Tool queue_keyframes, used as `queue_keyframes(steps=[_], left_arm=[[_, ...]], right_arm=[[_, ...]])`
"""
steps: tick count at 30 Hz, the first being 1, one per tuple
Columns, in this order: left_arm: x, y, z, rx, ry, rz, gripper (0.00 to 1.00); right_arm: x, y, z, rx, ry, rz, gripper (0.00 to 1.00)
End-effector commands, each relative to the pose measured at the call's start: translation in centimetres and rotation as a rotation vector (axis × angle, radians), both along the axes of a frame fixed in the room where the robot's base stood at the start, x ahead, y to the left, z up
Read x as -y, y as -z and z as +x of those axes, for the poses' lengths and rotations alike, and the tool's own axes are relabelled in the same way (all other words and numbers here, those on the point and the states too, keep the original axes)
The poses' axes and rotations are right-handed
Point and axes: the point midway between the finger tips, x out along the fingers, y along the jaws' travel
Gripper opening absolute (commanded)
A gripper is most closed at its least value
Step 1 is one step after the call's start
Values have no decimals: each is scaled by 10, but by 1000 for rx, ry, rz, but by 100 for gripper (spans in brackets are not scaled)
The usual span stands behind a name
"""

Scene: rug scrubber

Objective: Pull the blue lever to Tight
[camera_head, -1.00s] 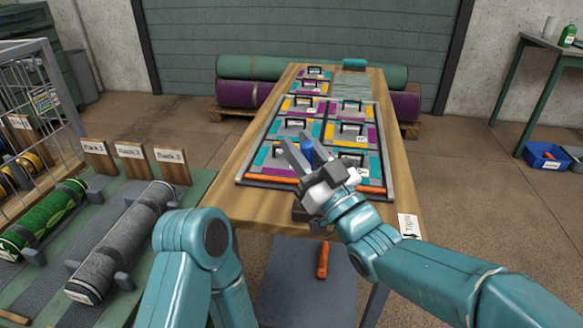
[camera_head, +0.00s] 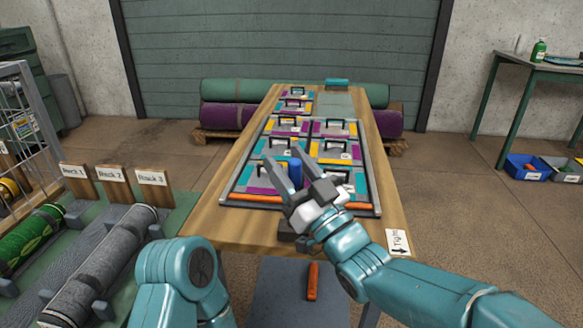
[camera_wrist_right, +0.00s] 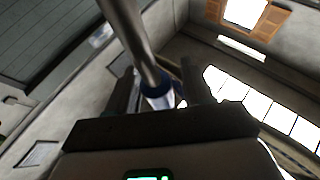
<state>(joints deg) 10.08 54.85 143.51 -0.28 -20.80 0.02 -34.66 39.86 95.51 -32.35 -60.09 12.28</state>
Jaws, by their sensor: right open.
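The blue lever (camera_head: 295,173) shows as an upright blue grip above the front of the table. My right gripper (camera_head: 285,158) is open, with its fingers on either side of the blue grip in the head view. The wrist view shows a grey metal rod ending in a blue part (camera_wrist_right: 160,96) between the open fingers (camera_wrist_right: 165,85). I cannot tell whether the fingers touch it. The lever's base is hidden by the gripper. A white sign with an arrow (camera_head: 398,242) hangs at the table's front right corner; its word is hard to read. My left gripper is out of view.
A framed board (camera_head: 373,200) of coloured tiles with black handles lies on the wooden table (camera_head: 215,222). Rolled rugs (camera_head: 90,255) lie in racks at the left. Large rolls (camera_head: 228,117) lie behind the table. The floor right of the table (camera_head: 450,190) is clear.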

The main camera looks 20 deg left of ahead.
Motion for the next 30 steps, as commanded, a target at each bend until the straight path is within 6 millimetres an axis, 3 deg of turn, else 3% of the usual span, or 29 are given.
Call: queue_keyframes(steps=[7, 21, 30], left_arm=[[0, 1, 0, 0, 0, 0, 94], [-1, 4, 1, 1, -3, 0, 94], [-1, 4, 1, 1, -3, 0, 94]], right_arm=[[21, 12, -11, -3, 1, 0, 50], [109, 64, -63, -2, 3, 0, 50], [126, 74, -74, 0, 0, 0, 50]])
